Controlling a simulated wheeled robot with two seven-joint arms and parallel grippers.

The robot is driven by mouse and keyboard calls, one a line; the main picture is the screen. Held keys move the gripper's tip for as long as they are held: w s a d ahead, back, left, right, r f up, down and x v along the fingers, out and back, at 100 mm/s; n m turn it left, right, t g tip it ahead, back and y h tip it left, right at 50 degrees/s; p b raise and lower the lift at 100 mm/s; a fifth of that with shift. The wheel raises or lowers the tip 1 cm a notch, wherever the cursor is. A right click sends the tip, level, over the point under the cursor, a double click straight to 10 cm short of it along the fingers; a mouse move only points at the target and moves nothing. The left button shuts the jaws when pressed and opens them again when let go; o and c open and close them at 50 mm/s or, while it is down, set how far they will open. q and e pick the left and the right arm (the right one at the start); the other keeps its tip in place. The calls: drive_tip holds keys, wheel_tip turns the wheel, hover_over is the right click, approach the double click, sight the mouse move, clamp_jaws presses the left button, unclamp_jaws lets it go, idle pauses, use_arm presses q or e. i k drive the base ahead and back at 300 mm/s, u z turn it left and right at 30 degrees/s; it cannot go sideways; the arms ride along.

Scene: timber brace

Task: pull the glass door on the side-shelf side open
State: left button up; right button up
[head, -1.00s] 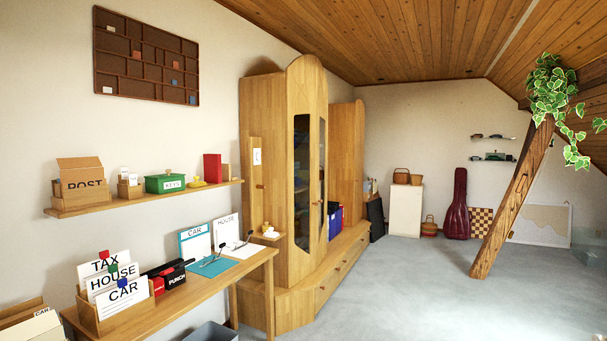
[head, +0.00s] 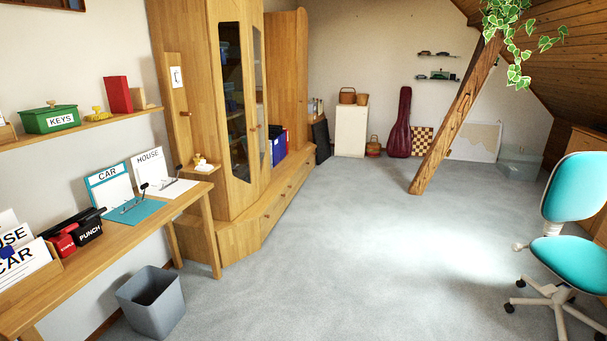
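The tall wooden cabinet (head: 197,100) stands against the left wall and has two narrow glass doors. The glass door on the side-shelf side (head: 233,105) is the nearer one and looks shut. The other glass door (head: 259,95) is just beyond it and also looks shut. A small round knob (head: 252,128) shows between the two panes. The side shelf (head: 201,169) sticks out from the cabinet's near side, with a small white and yellow item on it. Neither of my grippers is in view.
A desk (head: 150,228) with folders stands before the cabinet's near side. A grey bin (head: 151,302) is on the floor beside it. A slanted timber post (head: 455,115) and a turquoise chair (head: 570,265) stand to the right. The carpet between is clear.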

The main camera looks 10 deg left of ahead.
sight(240, 195)
drive_tip(key=u, duration=0.45)
drive_tip(key=i, duration=2.5)
drive_tip(key=z, duration=0.3)
drive_tip(key=i, duration=2.05)
drive_tip(key=z, duration=0.55)
